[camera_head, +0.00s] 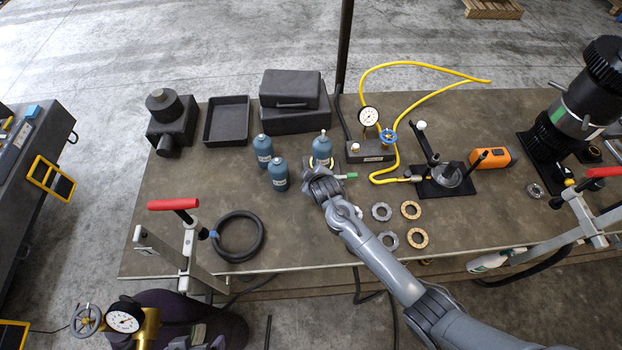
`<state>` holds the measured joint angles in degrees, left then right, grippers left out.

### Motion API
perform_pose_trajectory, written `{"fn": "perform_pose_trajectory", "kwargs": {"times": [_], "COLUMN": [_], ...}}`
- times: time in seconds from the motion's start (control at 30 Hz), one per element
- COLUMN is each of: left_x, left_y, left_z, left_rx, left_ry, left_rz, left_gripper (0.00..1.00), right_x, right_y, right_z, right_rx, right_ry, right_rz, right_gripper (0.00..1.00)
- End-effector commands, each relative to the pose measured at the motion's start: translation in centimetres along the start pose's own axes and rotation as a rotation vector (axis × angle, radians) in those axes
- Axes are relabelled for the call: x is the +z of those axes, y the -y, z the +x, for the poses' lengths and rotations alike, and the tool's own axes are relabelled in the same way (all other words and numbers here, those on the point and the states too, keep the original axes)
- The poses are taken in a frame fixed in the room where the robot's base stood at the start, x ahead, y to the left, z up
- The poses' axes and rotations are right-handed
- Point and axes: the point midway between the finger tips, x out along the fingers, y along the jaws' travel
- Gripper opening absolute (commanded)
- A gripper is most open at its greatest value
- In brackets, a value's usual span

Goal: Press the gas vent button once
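A dark valve block (372,152) stands on the workbench with a round white dial gauge (369,116) and a blue handwheel (388,136). A small pale knob (355,147) sits on its left top; I cannot tell whether this is the gas vent button. My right arm comes in from the lower right. Its gripper (323,172) is just in front of a blue bottle (321,147), left of the block. The wrist hides the fingers, so I cannot tell whether they are open or touch the bottle. A green-tipped part (346,176) shows beside the wrist. My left gripper is not clearly seen.
Two more blue bottles (263,149) stand to the left. A yellow hose (440,67) loops behind and right of the block. A black fixture (446,178), orange device (492,158) and several rings (411,209) lie to the right. A red-handled clamp (173,204) is at front left.

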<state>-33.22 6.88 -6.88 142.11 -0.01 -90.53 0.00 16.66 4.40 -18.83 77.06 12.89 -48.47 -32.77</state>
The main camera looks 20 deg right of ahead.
Motion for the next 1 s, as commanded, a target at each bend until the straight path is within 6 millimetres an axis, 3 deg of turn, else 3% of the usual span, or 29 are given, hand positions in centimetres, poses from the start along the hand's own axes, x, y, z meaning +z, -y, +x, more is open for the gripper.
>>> {"fn": "perform_pose_trajectory", "kwargs": {"times": [1.0], "left_x": [0.04], "left_y": [0.00], "left_z": [0.09], "left_rx": [0.000], "left_ry": [0.001], "left_rz": [0.000], "left_gripper": [1.00], "right_x": [0.44], "right_y": [0.43], "right_z": [0.60], "right_rx": [0.000], "right_ry": [0.000], "right_rz": [0.000], "right_gripper": [0.00]}}
